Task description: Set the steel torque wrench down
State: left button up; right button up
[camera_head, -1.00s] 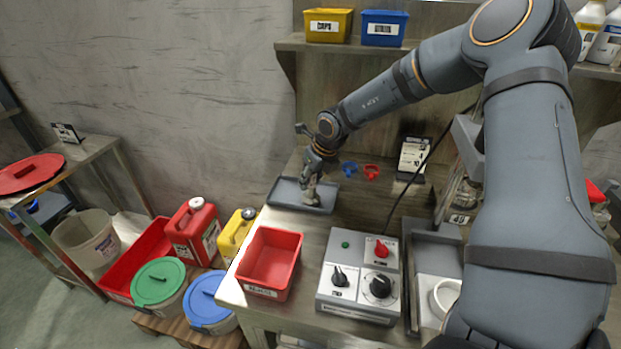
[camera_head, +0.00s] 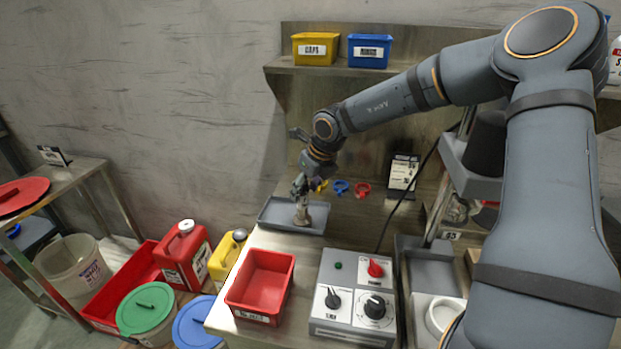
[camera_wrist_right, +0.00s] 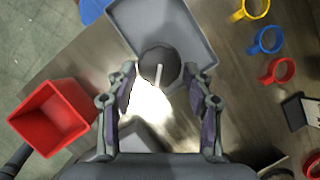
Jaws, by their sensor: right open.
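A short grey metal piece, likely the steel torque wrench (camera_head: 302,212), stands roughly upright in the grey tray (camera_head: 268,219) at the back left of the bench. In the right wrist view it shows end-on as a dark round top with a pale bar (camera_wrist_right: 160,72), over the near part of the tray (camera_wrist_right: 205,50). My right gripper (camera_head: 301,187) is just above it, pointing down. Its fingers are spread on either side of the piece, with gaps visible on both sides. The lower end of the piece is partly hard to make out. My left gripper is not in view.
A red bin (camera_head: 262,284) and a control box with knobs (camera_head: 352,300) stand in front of the tray. Yellow, blue (camera_head: 341,187) and red rings lie to its right, near a small sign (camera_head: 403,172). A shelf (camera_head: 340,70) with two bins overhangs the back.

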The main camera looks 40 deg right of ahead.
jog(key=v, duration=0.7)
